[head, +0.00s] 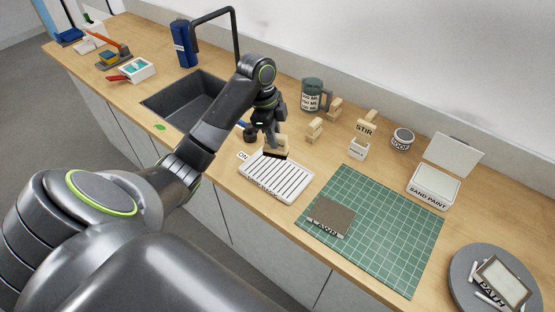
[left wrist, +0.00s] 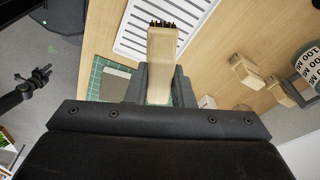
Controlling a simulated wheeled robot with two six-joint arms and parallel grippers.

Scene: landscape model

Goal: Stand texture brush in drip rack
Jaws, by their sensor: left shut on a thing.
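My left gripper (head: 270,132) is shut on the texture brush (head: 283,144), a pale wooden block with dark bristles. In the left wrist view the brush (left wrist: 162,60) sits between the fingers, with its bristles at the far end. I take the white slatted tray (head: 251,182) to be the drip rack. The brush is over or just behind its back edge in the head view; I cannot tell whether they touch. The rack (left wrist: 126,40) also shows beyond the brush in the left wrist view. A dark gripper-like shape (left wrist: 28,88), perhaps my right gripper, shows small at the left there.
A green cutting mat (head: 385,235) with a brown lawn piece (head: 331,216) lies right of the rack. Small wooden blocks (head: 315,128), a jug (head: 312,95) and a sand paint box (head: 433,188) stand behind. The sink (head: 185,100) is to the left.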

